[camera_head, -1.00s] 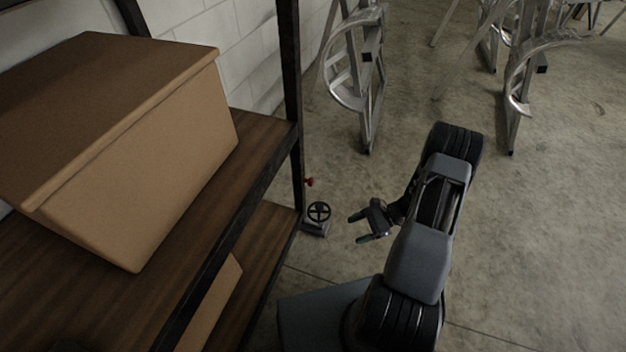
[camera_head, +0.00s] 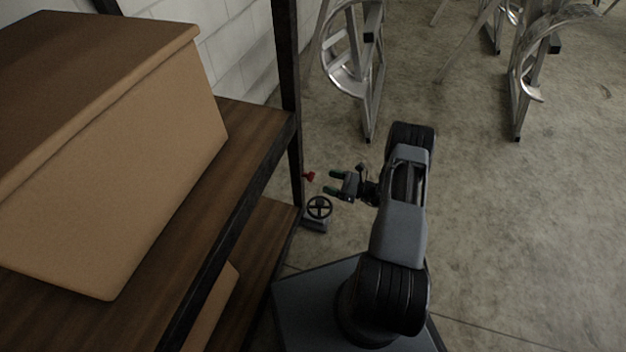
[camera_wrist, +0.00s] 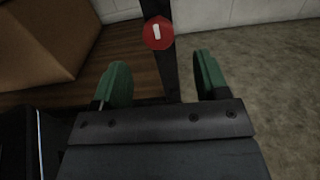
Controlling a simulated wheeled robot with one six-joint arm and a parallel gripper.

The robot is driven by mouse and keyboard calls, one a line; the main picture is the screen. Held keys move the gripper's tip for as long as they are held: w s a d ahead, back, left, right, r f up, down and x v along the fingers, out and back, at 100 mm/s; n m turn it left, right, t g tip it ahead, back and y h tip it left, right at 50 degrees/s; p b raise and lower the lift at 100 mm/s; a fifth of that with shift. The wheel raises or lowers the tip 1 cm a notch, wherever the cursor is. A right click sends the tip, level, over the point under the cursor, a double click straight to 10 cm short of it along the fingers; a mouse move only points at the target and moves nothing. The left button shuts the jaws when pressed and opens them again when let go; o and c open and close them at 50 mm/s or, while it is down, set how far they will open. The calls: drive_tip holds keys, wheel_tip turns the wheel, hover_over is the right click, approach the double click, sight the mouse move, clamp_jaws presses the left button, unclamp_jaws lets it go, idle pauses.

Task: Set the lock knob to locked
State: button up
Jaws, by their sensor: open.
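The lock knob (camera_head: 309,176) is small and red, on the dark shelf post in the head view. In the wrist view the red round knob (camera_wrist: 158,33) faces me, with a white bar mark that stands nearly upright, slightly tilted. My gripper (camera_head: 333,182) is open and empty, just to the right of the knob and pointing at it. In the wrist view my green-tipped fingers (camera_wrist: 160,80) are spread wide, with the knob beyond them, near the middle between them and higher in the picture. They do not touch it.
A black handwheel on a grey base (camera_head: 318,209) stands below the knob. The wooden shelf (camera_head: 262,128) with a large cardboard box (camera_head: 130,170) fills the left. Aluminium frames (camera_head: 368,75) stand at the back. The floor on the right is clear.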

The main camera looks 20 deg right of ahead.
sight(308, 176)
drive_tip(key=b+x, duration=0.1)
drive_tip(key=x, duration=0.5)
